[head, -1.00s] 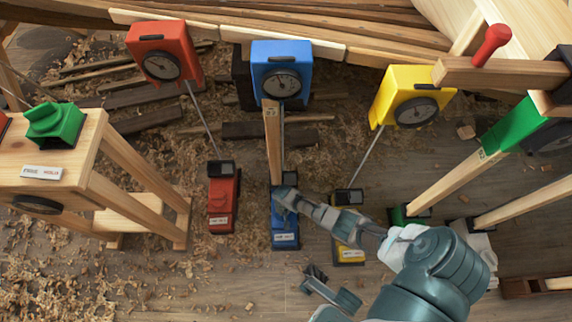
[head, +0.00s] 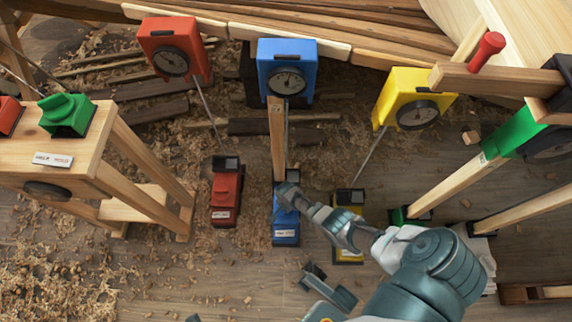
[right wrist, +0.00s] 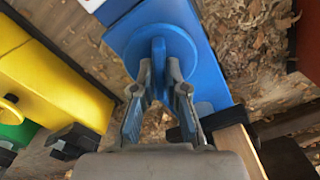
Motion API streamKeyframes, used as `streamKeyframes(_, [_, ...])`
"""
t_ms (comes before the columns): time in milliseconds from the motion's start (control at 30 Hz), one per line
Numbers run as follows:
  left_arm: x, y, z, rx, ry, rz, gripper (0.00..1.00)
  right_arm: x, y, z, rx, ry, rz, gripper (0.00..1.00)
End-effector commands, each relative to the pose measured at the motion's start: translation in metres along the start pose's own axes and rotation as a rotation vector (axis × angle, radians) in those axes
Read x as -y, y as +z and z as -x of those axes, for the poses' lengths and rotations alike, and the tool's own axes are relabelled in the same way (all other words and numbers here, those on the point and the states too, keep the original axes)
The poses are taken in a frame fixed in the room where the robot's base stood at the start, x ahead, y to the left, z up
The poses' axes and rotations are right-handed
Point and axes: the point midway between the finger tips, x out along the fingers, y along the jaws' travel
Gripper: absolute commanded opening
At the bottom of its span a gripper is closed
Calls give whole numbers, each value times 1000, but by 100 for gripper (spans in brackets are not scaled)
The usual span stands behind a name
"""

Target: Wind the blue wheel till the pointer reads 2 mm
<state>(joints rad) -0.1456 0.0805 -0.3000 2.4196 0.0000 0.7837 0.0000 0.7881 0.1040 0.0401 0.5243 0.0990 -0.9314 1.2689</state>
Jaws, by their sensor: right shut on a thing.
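The blue dial gauge (head: 287,72) stands at the back, centre, in the head view; its pointer is too small to read. A wooden batten (head: 277,140) and a thin rod run from it to a blue base (head: 286,222) on the floor. My right gripper (head: 287,190) is at the top of that base and hides the wheel there. In the right wrist view, the round blue wheel (right wrist: 183,48) has a raised grip bar. My right gripper (right wrist: 159,78) is shut on this bar, one finger on each side. My left gripper is not identifiable in view.
A red gauge (head: 174,48) and red base (head: 226,195) stand left; a yellow gauge (head: 412,98) and yellow base (head: 348,225) stand right, the latter close to my right arm. A wooden stand (head: 90,160) is at left. Shavings litter the floor.

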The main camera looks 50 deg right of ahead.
Motion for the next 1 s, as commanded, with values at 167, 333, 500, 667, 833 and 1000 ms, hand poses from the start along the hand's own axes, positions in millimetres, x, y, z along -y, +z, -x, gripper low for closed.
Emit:
streamKeyframes(167, [0, 0, 1, 2, 0, 0, 40, 0, 3, -1, 4, -2, -19, 0])
streamKeyframes(333, [0, 0, 1, 3, -1, 1, 40, 0, 3, -1, 4, -2, -21, 0])
streamKeyframes(500, [0, 0, 1, 3, -1, 1, 40, 1, 3, -1, 4, -3, -20, 0])
streamKeyframes(667, [0, 0, 1, 3, -1, 1, 40, 1, 2, -1, 3, -2, -19, 38])
streamKeyframes(833, [0, 0, 1, 3, 0, 1, 40, 0, 1, 0, 2, -2, -19, 38])
streamKeyframes(1000, [-1, -3, 2, 2, 2, 0, 40, 0, 1, 2, 1, -2, -19, 38])
